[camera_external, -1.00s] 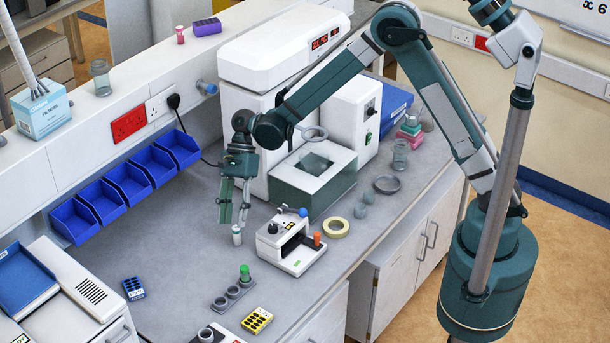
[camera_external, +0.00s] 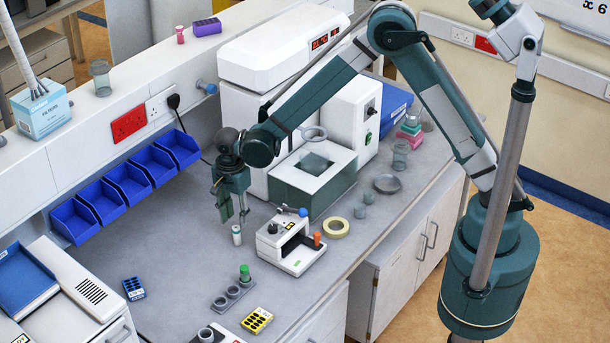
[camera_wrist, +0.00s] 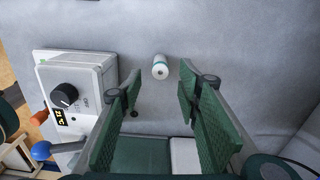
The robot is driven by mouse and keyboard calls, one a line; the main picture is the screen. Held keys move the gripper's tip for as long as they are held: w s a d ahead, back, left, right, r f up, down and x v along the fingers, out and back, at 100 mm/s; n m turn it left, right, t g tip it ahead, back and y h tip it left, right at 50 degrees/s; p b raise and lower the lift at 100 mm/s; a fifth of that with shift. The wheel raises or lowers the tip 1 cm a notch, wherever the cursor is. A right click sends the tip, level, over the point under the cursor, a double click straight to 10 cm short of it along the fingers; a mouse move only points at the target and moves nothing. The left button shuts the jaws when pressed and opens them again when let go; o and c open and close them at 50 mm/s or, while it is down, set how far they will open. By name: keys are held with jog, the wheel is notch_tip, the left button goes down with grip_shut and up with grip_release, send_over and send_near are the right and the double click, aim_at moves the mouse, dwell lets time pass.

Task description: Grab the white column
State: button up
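The white column (camera_external: 237,235) is a small upright white cylinder with a teal band, standing on the grey bench left of the white instrument. In the wrist view the white column (camera_wrist: 160,67) shows its end, just beyond the gap between the fingertips. My gripper (camera_external: 233,217) is open and empty, just above the column and tilted. In the wrist view my gripper (camera_wrist: 159,80) has its green fingers spread wide, one on each side of the column's line, and neither appears to touch it.
The white instrument (camera_external: 268,249) with a black knob stands close to the right of the column. A grey tube rack (camera_external: 233,294) with a green-capped tube is in front. Blue bins (camera_external: 128,182) line the wall at left. The bench left of the column is clear.

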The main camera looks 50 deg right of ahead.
aim_at(236, 227)
jog(key=shift+f, duration=0.1)
jog(key=shift+f, duration=1.2)
jog(key=shift+d+f+p, duration=0.1)
jog(key=shift+f+p, duration=0.75)
jog(key=shift+f, duration=1.75)
jog(key=c, duration=1)
